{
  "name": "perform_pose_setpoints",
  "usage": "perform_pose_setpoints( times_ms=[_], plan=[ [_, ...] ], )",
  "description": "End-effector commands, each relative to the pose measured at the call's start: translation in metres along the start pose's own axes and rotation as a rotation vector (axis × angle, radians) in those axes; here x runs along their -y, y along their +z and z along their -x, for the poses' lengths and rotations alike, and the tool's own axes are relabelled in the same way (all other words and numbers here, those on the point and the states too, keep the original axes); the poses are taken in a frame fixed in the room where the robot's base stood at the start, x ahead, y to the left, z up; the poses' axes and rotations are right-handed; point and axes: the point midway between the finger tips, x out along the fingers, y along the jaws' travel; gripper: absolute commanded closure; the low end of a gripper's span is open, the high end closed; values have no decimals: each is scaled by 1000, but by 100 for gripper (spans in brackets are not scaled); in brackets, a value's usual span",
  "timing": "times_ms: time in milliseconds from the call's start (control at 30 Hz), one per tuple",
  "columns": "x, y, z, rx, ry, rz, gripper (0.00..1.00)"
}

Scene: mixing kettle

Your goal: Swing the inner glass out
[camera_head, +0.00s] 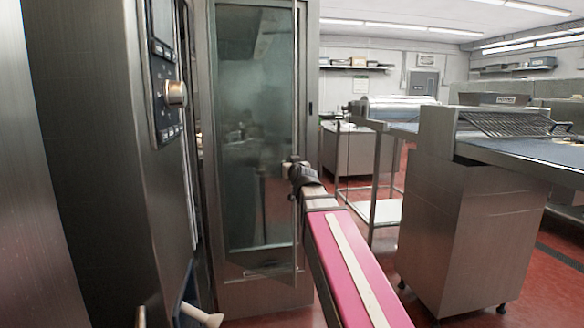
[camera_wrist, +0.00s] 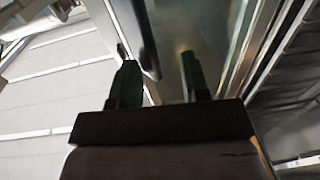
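A tall door with a glass pane (camera_head: 255,130) in a steel frame stands in the middle of the head view. A thin upright edge runs down its right side, and the lower corner of the glass looks slanted against the frame. I cannot tell for sure how far the inner glass stands from the outer one. My gripper (camera_head: 291,168) is at that right edge, about mid-height. In the wrist view my gripper (camera_wrist: 160,80) shows two dark green fingers apart, with the glass (camera_wrist: 205,35) and a dark upright strip (camera_wrist: 145,40) beyond and between them. Contact cannot be made out.
A steel oven body with a control panel and knob (camera_head: 175,93) stands close at the left. A pale handle-like part (camera_head: 200,315) sticks out low down. A steel cabinet (camera_head: 465,220) with a conveyor stands at the right.

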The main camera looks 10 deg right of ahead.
Motion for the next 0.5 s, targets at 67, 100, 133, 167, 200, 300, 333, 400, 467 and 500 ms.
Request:
perform_pose_setpoints(
  times_ms=[67, 100, 133, 167, 200, 300, 333, 400, 467, 500],
  plan=[
    [8, -4, -12, 1, -14, -11, 99],
    [8, -4, -13, 0, -14, -11, 99],
    [8, -4, -13, 0, -14, -11, 98],
    [8, -4, -13, 0, -14, -11, 98],
    [8, -4, -13, 0, -13, -11, 98],
    [8, -4, -12, -1, -13, -11, 45],
    [8, -4, -12, -1, -13, -11, 41],
    [8, -4, -11, -2, -12, -10, 38],
    [7, -4, -10, -2, -12, -9, 39],
    [7, -4, -10, -3, -12, -9, 40]
  ],
)
